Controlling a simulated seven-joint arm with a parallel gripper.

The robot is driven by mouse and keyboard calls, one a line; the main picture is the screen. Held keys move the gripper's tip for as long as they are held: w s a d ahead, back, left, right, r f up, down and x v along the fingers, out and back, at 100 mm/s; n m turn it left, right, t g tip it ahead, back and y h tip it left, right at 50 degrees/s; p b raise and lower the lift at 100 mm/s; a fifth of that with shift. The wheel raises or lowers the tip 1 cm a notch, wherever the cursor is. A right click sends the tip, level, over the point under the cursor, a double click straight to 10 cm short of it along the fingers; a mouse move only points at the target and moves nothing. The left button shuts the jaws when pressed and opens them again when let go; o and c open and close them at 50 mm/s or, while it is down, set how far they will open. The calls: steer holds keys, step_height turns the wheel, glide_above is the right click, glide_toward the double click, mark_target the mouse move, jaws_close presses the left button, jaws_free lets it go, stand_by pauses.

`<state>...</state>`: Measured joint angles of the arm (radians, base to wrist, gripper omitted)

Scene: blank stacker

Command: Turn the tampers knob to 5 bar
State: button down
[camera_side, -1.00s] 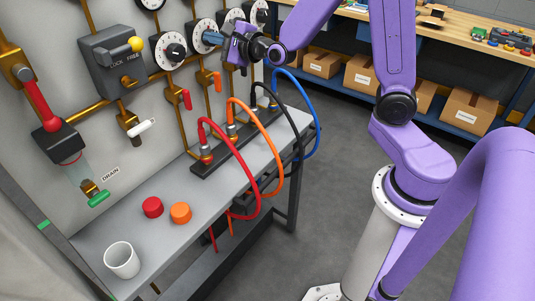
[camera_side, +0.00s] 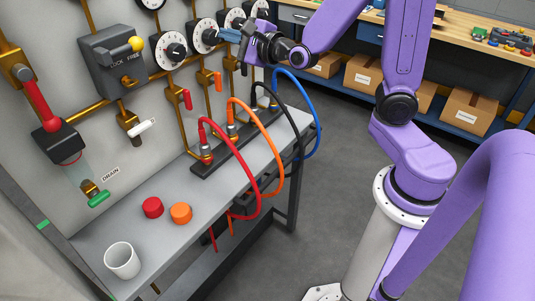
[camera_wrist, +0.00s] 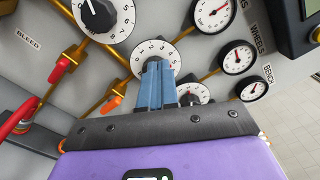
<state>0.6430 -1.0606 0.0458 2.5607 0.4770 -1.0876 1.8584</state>
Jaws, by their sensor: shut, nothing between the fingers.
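Several white dials with black knobs sit on the grey panel; no label reading "tampers" can be made out. In the side view, my gripper (camera_side: 222,34), with blue fingers, is shut and empty just off the second dial from the left (camera_side: 203,36), its fingertips pointing at its knob. In the wrist view, the shut fingers (camera_wrist: 156,66) overlap the lower middle of a numbered dial (camera_wrist: 155,49) and hide most of its knob, so its setting cannot be read. A larger dial (camera_wrist: 101,16) is at upper left, and a smaller one (camera_wrist: 192,92) lies beyond the fingers.
Gauges with red needles (camera_wrist: 237,58) stand right of the dials, near WHEELS and BENCH labels. Below the dials are a red lever (camera_side: 187,99), an orange lever (camera_side: 217,81) and looping hoses (camera_side: 264,128). A white cup (camera_side: 122,260) and red and orange caps stand on the shelf.

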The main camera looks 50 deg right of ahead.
mark_target(210, 37)
steer(key=shift+f, duration=0.15)
steer(key=shift+s+a+f, duration=0.2)
steer(key=shift+s+f, duration=0.2)
steer(key=shift+s, duration=0.05)
steer(key=shift+w, duration=0.1)
steer(key=w, duration=0.6)
steer(key=shift+w, duration=0.35)
steer(key=shift+d+f, duration=0.2)
stand_by(0.8)
steer(key=shift+f, duration=0.25)
steer(key=shift+a+r, duration=0.2)
steer(key=shift+a, duration=0.2)
